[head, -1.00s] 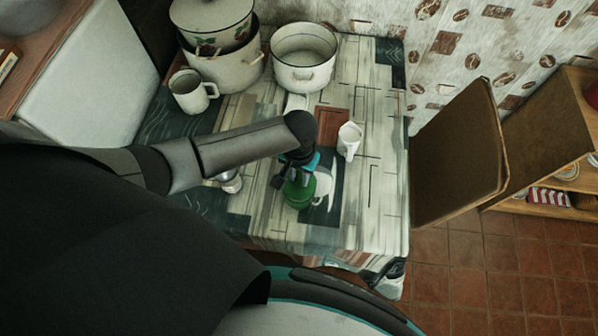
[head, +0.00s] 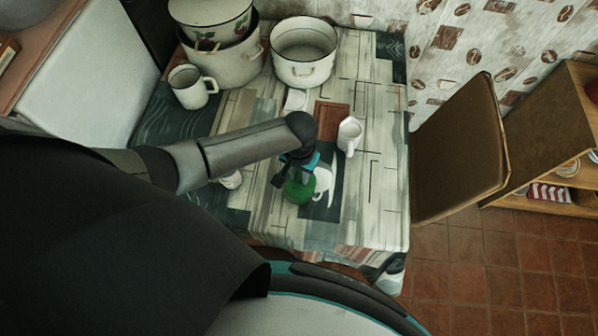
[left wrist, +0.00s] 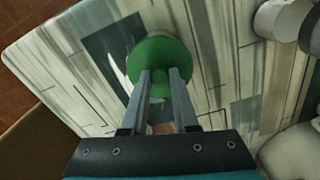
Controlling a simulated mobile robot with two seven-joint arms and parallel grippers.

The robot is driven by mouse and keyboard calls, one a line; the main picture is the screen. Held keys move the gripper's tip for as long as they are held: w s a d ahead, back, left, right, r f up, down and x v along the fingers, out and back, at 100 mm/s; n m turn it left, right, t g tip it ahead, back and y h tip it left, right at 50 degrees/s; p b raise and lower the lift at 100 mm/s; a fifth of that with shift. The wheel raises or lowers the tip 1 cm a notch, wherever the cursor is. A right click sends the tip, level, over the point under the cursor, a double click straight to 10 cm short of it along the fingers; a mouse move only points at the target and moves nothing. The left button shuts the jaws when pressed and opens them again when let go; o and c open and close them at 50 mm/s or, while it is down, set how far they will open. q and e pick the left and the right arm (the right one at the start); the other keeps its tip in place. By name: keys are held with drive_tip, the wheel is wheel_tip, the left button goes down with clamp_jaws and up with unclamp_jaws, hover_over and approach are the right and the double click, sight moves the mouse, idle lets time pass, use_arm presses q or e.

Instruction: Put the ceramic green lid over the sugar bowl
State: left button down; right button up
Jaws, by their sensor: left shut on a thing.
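My left gripper (head: 297,172) is shut on the green lid (head: 300,191) and holds it over the front part of the table. In the left wrist view both fingers of the left gripper (left wrist: 160,74) meet the round green lid (left wrist: 160,52). A small white vessel (head: 231,181) stands left of the lid, partly hidden by my left arm. White vessels also show in the left wrist view (left wrist: 273,19) at the upper right. I cannot tell for sure which vessel is the sugar bowl. My right gripper is not in view.
A white jug (head: 349,137) stands behind and right of the lid. A white pot (head: 304,55), stacked pots (head: 225,62) and a mug (head: 191,88) stand at the back. A chair (head: 462,150) is at the right. The table's right front (head: 375,215) is clear.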

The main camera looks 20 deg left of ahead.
use_arm(q)
drive_tip(key=shift+c, duration=0.6)
unclamp_jaws()
drive_tip(key=shift+r, duration=0.15)
wheel_tip(320, 180, up, 7)
drive_tip(key=p, duration=0.8)
idle(0.4)
idle(0.4)
